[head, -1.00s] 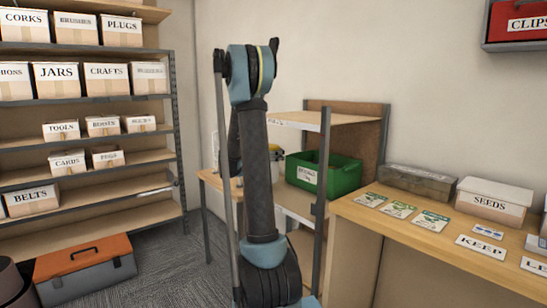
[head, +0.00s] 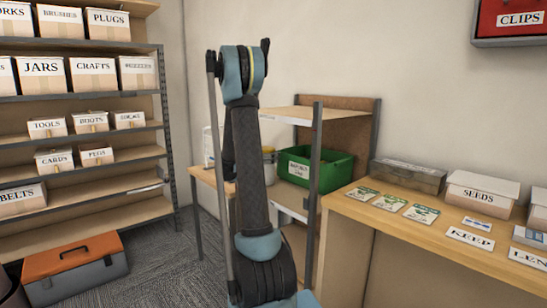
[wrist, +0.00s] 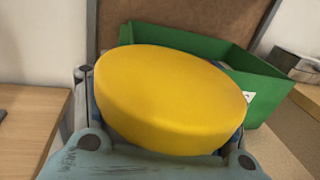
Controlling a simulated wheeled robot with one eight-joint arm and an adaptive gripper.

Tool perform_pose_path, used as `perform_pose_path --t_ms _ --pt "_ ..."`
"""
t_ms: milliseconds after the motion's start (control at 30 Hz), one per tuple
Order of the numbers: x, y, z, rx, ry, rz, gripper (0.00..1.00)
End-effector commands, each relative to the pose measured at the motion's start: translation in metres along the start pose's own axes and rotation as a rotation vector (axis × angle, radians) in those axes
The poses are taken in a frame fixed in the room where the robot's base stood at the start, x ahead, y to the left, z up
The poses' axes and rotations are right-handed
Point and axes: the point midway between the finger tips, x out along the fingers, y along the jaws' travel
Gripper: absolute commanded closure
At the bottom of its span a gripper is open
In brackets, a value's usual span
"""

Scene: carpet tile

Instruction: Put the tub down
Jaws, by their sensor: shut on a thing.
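The tub shows in the wrist view as a big round yellow lid (wrist: 170,100) filling the middle. My gripper (wrist: 168,125) is shut on the tub, with its fingers at either side below the lid. In the head view, a small part of the yellow-lidded tub (head: 269,156) shows just right of my arm, in front of the green bin. My arm hides the rest of it and most of the gripper. What lies directly under the tub cannot be seen.
A green labelled bin (head: 325,171) stands on a shelf unit close beyond the tub. A wooden table (head: 208,178) bearing something white (head: 209,146) is left of my arm.

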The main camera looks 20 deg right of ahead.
Motion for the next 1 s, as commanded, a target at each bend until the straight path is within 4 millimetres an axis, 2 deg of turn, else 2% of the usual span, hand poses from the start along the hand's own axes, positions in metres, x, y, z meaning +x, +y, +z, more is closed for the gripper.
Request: perform_pose_path --t_ms 67,100,200,667,767,1000 --pt "0.0 0.0 0.0 0.0 -0.002 0.0 1.0" --pt "0.0 0.0 -0.001 0.0 0.0 0.0 0.39" --pt "-0.001 0.001 -0.001 0.0 0.0 0.001 0.17" --pt "-0.003 0.001 0.0 0.0 0.0 0.002 0.15" --pt "-0.013 0.001 0.0 0.0 0.0 0.003 0.15" --pt "-0.048 0.001 0.0 0.0 0.0 0.004 0.15"
